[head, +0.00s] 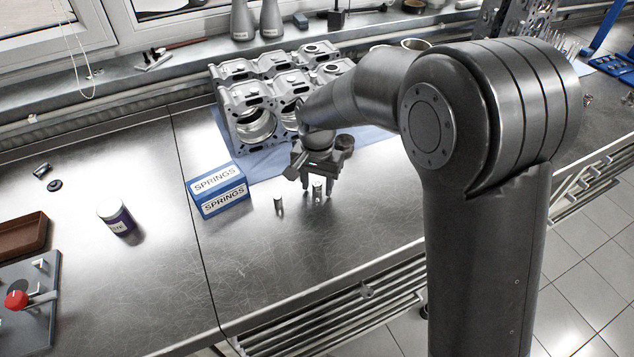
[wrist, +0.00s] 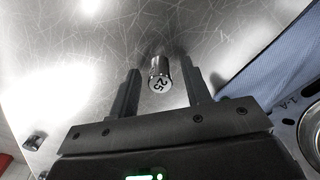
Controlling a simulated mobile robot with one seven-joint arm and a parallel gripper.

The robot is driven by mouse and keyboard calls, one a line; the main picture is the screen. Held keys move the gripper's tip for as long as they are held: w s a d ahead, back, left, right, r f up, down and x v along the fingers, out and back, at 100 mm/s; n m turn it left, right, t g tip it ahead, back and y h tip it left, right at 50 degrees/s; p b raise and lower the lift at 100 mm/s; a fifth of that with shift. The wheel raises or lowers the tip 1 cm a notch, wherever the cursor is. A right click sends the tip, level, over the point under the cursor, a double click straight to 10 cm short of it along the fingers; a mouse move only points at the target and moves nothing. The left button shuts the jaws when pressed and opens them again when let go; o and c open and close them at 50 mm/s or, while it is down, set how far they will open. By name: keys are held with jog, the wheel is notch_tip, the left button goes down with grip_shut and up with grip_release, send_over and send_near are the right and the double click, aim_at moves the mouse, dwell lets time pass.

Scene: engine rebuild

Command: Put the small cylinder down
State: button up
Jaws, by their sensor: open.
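A small metal cylinder marked 25 (wrist: 160,77) is between the two fingers of my gripper (wrist: 159,66) in the wrist view, with a visible gap on both sides. In the head view, this cylinder (head: 318,187) is upright at the bench surface below my gripper (head: 318,194), whose fingers point down around it and are open. A second small cylinder (head: 279,205) stands on the steel bench just to the left. It also shows at the lower left of the wrist view (wrist: 35,140).
Blue SPRINGS boxes (head: 220,190) stand left of the cylinders. The engine block (head: 246,98) sits behind on a blue mat (head: 236,158). A dark round part (head: 345,142) is close behind my gripper. A labelled jar (head: 116,217) stands farther left. The bench front is clear.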

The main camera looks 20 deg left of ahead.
aim_at(318, 183)
notch_tip(318, 183, up, 12)
jog(key=shift+r, duration=0.2)
dwell(0.4)
jog(key=s+d+r+t, duration=0.15)
jog(key=d+r, duration=0.25)
jog(key=d, duration=0.6)
jog(key=s+d+r+t, duration=0.1)
jog(key=s+d+r, duration=0.25)
jog(key=d, duration=0.65)
jog(key=s+d+f+t, duration=0.1)
jog(key=s+d+t, duration=0.2)
jog(key=s+d, duration=0.9)
jog(key=d, duration=0.2)
jog(key=shift+d+f, duration=0.3)
jog(key=shift+d, duration=0.1)
